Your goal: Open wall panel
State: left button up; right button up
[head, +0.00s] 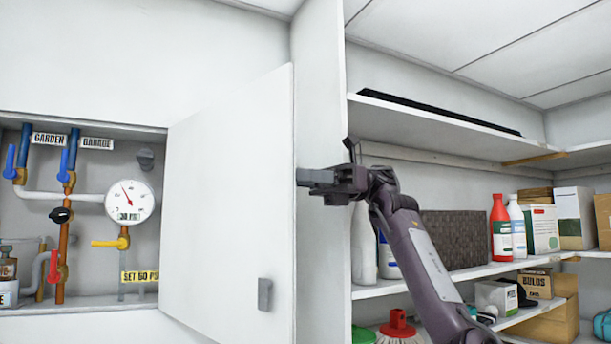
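The wall panel (225,200) is a white door, swung open at the left, its hinge side by the recess. A small grey handle (265,294) sits low near its right edge. Behind it the recess shows blue, red, yellow and black valves and a round pressure gauge (129,202). My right gripper (305,181) is beside the panel's right edge at mid height, pointing left. Its fingers look close together, but I cannot tell whether they are shut or whether they touch the edge. My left gripper is not in view.
A white upright wall (318,130) stands just behind the panel's free edge. Shelves (440,280) at right hold a woven basket (455,240), a red bottle (501,228), a white bottle (517,228) and boxes (575,218). My arm passes in front of them.

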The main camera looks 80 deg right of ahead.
jog(key=shift+d+f, duration=0.1)
jog(key=shift+d, duration=0.05)
dwell(0.3)
jog(key=p+v, duration=0.4)
jog(key=v, duration=0.3)
jog(key=shift+s+d, duration=0.2)
jog(key=shift+s, duration=0.2)
jog(key=shift+w, duration=0.15)
